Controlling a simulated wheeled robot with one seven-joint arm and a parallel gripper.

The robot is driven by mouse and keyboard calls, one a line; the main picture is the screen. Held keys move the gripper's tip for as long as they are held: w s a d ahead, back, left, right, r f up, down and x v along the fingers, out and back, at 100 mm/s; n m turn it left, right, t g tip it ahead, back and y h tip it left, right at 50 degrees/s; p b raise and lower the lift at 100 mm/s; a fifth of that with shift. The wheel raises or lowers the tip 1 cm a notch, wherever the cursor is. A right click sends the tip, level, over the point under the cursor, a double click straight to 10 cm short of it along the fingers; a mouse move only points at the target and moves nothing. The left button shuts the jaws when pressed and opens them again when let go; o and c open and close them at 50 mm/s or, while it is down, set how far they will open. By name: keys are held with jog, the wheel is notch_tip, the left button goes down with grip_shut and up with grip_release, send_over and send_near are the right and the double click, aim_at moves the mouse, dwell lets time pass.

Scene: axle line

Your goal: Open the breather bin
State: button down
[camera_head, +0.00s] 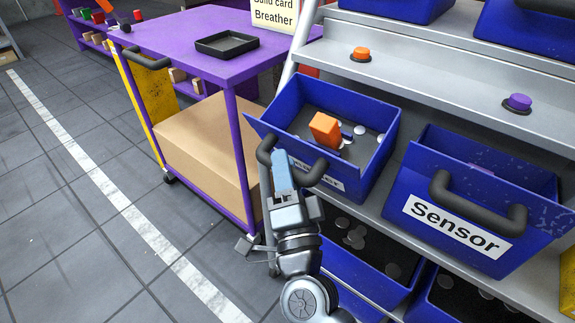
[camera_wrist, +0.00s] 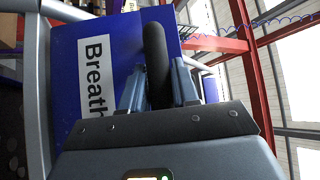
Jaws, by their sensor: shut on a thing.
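The breather bin (camera_head: 370,172) is a blue bin on the rack's middle shelf. It is tilted forward with its open top showing, and an orange block (camera_head: 325,130) and several pale round pieces lie inside. Its front label is mostly hidden by my arm in the head view; in the wrist view the label (camera_wrist: 93,75) reads "Breath". My gripper (camera_head: 284,172) is shut on the bin's dark handle (camera_head: 312,173). In the wrist view the handle (camera_wrist: 157,60) runs between the two blue-grey fingers (camera_wrist: 159,88).
The blue Sensor bin (camera_head: 412,210) stands to the right with its own dark handle. More blue bins sit below and above. A purple cart (camera_head: 185,40) with a black tray (camera_head: 227,43) and a cardboard box (camera_head: 205,140) stands close on the left. Grey floor is clear farther left.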

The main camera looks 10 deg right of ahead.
jog(key=c, duration=0.9)
grip_release()
jog(key=shift+c, duration=0.2)
jog(key=v, duration=0.7)
jog(key=shift+s+f+b, duration=0.2)
jog(key=shift+s+b, duration=0.15)
jog(key=shift+s, duration=0.05)
jog(key=s+d+r+n+g+p, duration=0.1)
jog(key=s+d+n, duration=0.3)
jog(key=s, duration=0.6)
jog(key=s+d+r+n+g+h+p, duration=0.1)
jog(key=s+d+r+n+g+p, duration=0.1)
jog(key=s+d+n+g, duration=0.2)
jog(key=s+d+r+n+g+p, duration=0.1)
jog(key=s+d+n, duration=0.3)
jog(key=s, duration=1.4)
jog(key=d+g+p, duration=0.1)
jog(key=d, duration=0.3)
jog(key=shift+s+d+r+n+h, duration=0.2)
jog(key=shift+d+r+n+h, duration=0.1)
jog(key=shift+d+r, duration=0.1)
